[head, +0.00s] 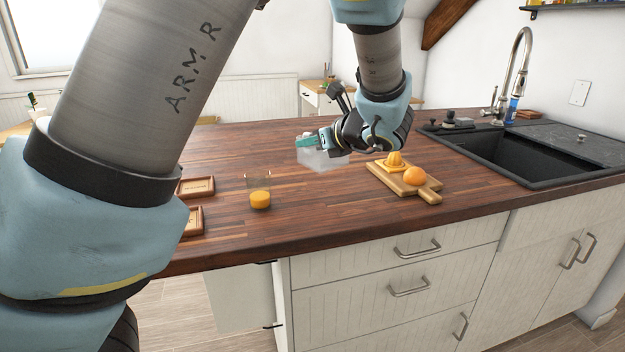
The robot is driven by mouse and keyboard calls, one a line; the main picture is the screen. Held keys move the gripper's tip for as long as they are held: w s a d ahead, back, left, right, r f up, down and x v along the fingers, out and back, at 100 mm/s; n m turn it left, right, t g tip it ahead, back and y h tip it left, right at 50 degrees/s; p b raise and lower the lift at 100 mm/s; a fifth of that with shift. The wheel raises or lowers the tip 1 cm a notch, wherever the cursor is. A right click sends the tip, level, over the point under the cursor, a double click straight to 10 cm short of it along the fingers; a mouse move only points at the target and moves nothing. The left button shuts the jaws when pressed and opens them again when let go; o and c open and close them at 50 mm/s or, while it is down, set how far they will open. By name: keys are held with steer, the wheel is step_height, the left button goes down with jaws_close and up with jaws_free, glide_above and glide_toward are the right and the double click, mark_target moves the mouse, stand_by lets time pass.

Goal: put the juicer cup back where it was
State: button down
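The juicer cup (320,160) is a clear, whitish container at the middle of the counter. My gripper (309,141), with green fingertips, is at the cup's top left rim and appears shut on it. The fingers hide part of the rim. I cannot tell whether the cup's base touches the counter. A yellow juicer top (395,160) is on the wooden cutting board (427,196), to the right of the cup. An orange (414,176) is beside it on the board. A glass with orange juice (260,198) stands to the left and nearer the front edge.
Two small wooden frames or trays (194,187) lie at the left, partly hidden by my arm. A black sink (535,150) with a tall faucet (520,60) is at the right. The dark wooden counter (320,205) is clear between glass and board.

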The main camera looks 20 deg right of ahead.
step_height(320, 180, down, 8)
steer(key=shift+p, duration=0.45)
steer(key=c, duration=1)
jaws_free()
steer(key=shift+f, duration=0.1)
steer(key=shift+c, duration=0.2)
steer(key=b+v, duration=0.2)
steer(key=v, duration=1)
